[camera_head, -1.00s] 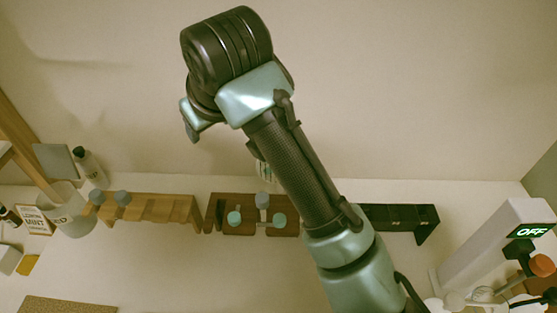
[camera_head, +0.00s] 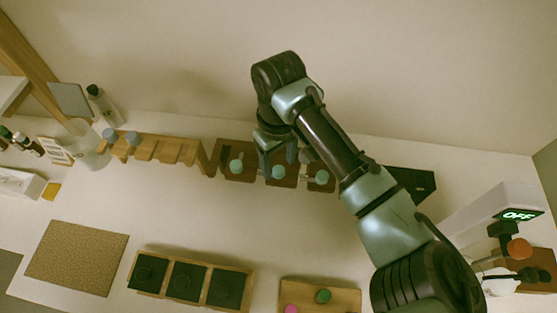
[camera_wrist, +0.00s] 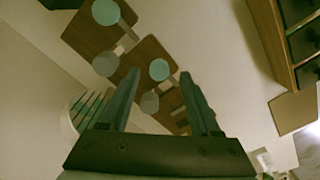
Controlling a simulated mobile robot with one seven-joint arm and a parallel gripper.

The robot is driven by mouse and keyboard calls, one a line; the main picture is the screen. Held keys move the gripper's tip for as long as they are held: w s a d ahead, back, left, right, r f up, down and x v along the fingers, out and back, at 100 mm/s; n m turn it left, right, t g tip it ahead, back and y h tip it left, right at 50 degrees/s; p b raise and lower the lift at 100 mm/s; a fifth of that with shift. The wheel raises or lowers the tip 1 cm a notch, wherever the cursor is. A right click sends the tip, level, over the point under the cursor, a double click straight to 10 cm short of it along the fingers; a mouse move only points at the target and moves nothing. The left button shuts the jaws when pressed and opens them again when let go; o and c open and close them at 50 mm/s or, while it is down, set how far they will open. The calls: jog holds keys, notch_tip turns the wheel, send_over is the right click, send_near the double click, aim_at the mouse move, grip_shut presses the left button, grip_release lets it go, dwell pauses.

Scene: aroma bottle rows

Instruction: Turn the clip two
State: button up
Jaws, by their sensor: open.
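A dark brown wooden rack (camera_head: 250,150) stands against the back wall. Several pale teal round knobs show along its front: a left knob (camera_head: 237,166), a middle knob (camera_head: 278,172) and a right knob (camera_head: 322,177). My gripper (camera_head: 278,156) is at the middle of the rack, close to the middle knob. In the wrist view my open gripper (camera_wrist: 156,80) has a teal knob (camera_wrist: 160,70) and a grey disc (camera_wrist: 150,102) showing between its fingers. Another teal knob (camera_wrist: 105,12) and grey disc (camera_wrist: 105,63) lie to the left. I cannot tell whether the fingers touch anything.
A light wooden rack (camera_head: 165,148) is on the left and a black rack (camera_head: 410,183) on the right. A white device reading OFF (camera_head: 500,212) stands far right. A cork mat (camera_head: 75,258) and a tray with black squares (camera_head: 190,278) lie in front. The counter between is clear.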

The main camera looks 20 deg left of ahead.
jog(key=shift+f, duration=0.95)
jog(key=shift+c, duration=0.3)
grip_shut()
